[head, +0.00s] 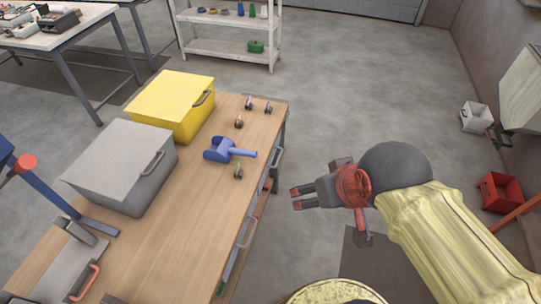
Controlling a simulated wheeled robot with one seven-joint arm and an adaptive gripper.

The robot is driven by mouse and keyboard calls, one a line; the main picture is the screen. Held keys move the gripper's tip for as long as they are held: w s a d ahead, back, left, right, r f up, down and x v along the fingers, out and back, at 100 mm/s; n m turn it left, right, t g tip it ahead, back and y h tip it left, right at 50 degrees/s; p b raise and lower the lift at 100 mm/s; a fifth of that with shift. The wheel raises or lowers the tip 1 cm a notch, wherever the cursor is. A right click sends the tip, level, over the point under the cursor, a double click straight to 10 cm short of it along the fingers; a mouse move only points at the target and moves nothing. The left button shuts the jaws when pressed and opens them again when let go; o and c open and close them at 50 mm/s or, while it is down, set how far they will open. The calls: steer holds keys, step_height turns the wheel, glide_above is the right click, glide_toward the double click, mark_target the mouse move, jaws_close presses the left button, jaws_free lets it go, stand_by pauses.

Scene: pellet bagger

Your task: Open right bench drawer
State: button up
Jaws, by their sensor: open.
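The workbench (165,225) has a wooden top, and its front side faces right, towards my arm. Two grey bar handles show along that side: a farther handle (277,158) near the far corner and a nearer handle (245,231). The drawer fronts are seen very steeply, so how far they are open is hard to tell. My gripper (296,198) is open and empty, with its fingers pointing left at the bench side. In the picture it lies between the two handles and to their right, apart from both.
On the bench stand a yellow box (172,100), a grey box (120,165), a blue drill-like tool (228,150) and several small items. A white shelf (228,50) stands behind. A red crate (502,192) and a white bin (474,117) are at right. The floor beyond my gripper is clear.

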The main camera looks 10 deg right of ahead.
steer(key=shift+o, duration=0.7)
steer(key=shift+d, duration=0.15)
steer(key=o, duration=0.4)
steer(key=shift+c, duration=0.2)
steer(key=shift+c, duration=0.7)
